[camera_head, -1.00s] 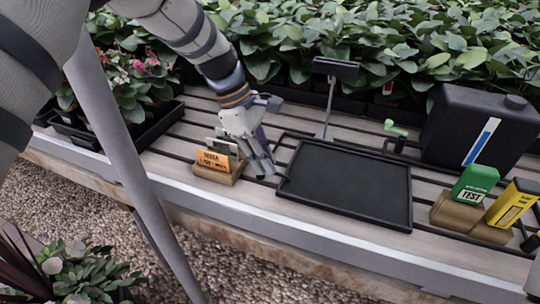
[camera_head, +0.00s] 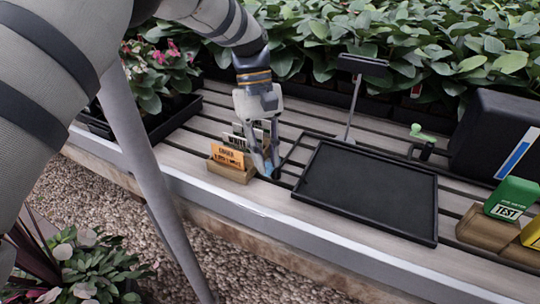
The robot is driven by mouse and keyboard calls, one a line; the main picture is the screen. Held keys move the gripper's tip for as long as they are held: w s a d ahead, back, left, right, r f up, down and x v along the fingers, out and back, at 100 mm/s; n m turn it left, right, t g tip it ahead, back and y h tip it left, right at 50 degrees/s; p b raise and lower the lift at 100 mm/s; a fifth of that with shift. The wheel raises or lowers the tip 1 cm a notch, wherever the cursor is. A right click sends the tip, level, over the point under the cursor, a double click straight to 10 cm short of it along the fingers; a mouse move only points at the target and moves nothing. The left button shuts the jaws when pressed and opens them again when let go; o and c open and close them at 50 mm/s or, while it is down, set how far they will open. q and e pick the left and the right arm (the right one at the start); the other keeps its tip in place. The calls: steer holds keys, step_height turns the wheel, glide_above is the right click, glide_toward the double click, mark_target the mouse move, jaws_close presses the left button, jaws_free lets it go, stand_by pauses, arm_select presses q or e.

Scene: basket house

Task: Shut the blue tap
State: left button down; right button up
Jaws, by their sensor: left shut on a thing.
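I cannot make out a blue tap in this view. My left gripper (camera_head: 269,166) points down at the right end of a small wooden card holder (camera_head: 232,173). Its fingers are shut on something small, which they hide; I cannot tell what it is. A bluish patch shows at the fingertips. The holder bears an orange card (camera_head: 227,157) and a paler card marked WHITE (camera_head: 235,142). A green handle (camera_head: 423,134) stands on a dark fitting beside a black tank (camera_head: 488,135) with a blue and white strip. My right gripper is not in view.
A black tray (camera_head: 370,190) lies on the slatted bench right of the gripper, with a sign post (camera_head: 354,105) behind it. Green (camera_head: 512,198) and yellow boxes on wooden stands are at the right. Leafy plants (camera_head: 420,45) line the back.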

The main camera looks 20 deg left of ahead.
arm_select(q)
steer(key=shift+a+f+m, duration=0.15)
steer(key=shift+m, duration=0.15)
stand_by(0.4)
steer(key=c, duration=1.5)
jaws_free()
steer(key=v, duration=1.2)
